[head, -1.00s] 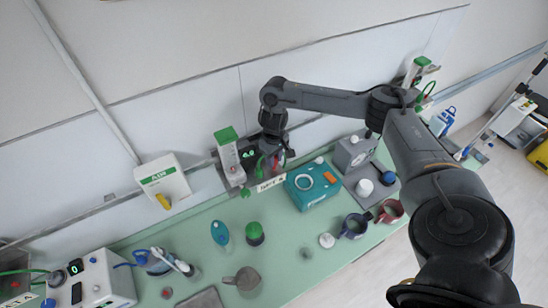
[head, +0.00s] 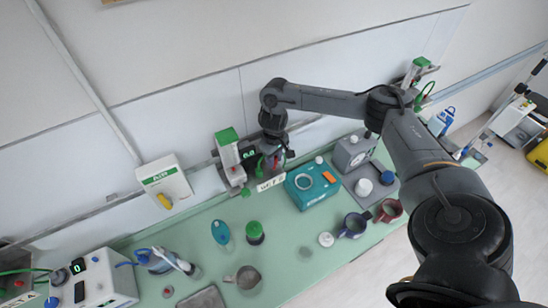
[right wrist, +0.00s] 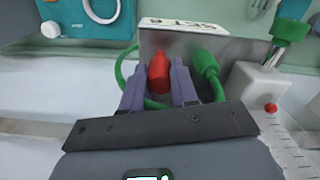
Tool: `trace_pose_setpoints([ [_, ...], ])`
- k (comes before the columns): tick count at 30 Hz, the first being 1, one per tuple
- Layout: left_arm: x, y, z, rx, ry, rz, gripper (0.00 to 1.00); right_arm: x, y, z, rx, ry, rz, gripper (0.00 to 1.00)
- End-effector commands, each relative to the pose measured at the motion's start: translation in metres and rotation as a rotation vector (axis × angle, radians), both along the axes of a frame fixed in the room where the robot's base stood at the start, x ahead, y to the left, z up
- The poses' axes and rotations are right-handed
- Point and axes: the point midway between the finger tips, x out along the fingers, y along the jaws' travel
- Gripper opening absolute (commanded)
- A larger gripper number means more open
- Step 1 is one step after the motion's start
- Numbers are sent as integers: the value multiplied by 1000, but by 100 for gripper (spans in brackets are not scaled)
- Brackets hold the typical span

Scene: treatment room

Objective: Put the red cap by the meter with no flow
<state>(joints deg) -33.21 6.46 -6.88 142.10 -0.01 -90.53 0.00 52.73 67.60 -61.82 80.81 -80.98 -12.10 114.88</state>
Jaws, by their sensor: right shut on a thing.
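My right gripper (head: 274,158) is low against the wall rail, above the back edge of the green counter. In the right wrist view its two purple-grey fingers (right wrist: 158,85) are shut on the red cap (right wrist: 159,72), which stands between their tips. A pale plate with lettering (right wrist: 187,27) is just beyond the cap, and a green hose (right wrist: 205,65) with a connector is beside the fingers. A meter with a green top (head: 228,150) and a dark display is left of the gripper. Another green-topped meter (head: 415,75) is at the far right. Their flow readings are too small to tell.
A teal box (head: 312,186) and a grey device (head: 352,152) stand right of the gripper. Mugs (head: 354,225), a green-capped jar (head: 255,233) and a blue oval item (head: 220,232) stand on the counter (head: 285,235). A white wall box (head: 165,180) hangs left.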

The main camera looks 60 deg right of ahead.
Motion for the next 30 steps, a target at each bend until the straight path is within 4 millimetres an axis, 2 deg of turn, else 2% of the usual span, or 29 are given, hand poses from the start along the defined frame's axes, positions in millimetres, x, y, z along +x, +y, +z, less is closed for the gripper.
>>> trace_pose_setpoints([
  [30,0,0,0,1,1,-1,61,0,0,-13,-1,0,-1,0],
])
